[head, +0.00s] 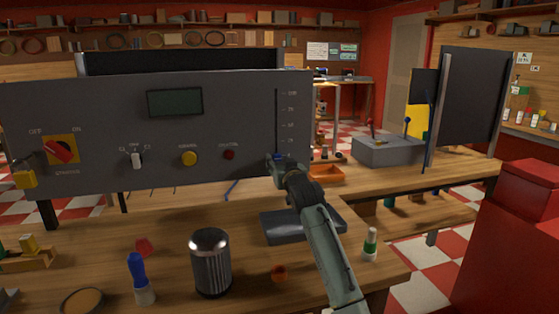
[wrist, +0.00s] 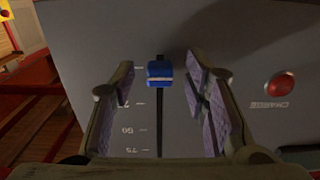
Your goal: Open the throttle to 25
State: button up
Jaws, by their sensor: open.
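The throttle is a blue slider knob (wrist: 160,72) on a vertical slot in the grey control panel (head: 100,110). In the wrist view the scale is upside down, and the knob sits at the slot's low end, below the 25 mark. The slot (head: 277,115) with its scale marks also shows in the head view, where my gripper mostly hides the knob. My gripper (head: 278,160) is at the slot's lower end. In the wrist view its fingers (wrist: 159,82) are open, one on each side of the knob, with gaps to both.
A red button (wrist: 282,86) marked CHARGE is beside the slot. The panel also has a yellow knob (head: 189,158), a white toggle (head: 136,160), a red rotary switch (head: 60,151) and a dark display (head: 175,102). A dark ribbed can (head: 210,264) stands on the bench in front.

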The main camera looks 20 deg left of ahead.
jog(key=shift+c, duration=0.4)
grip_shut()
dwell(0.5)
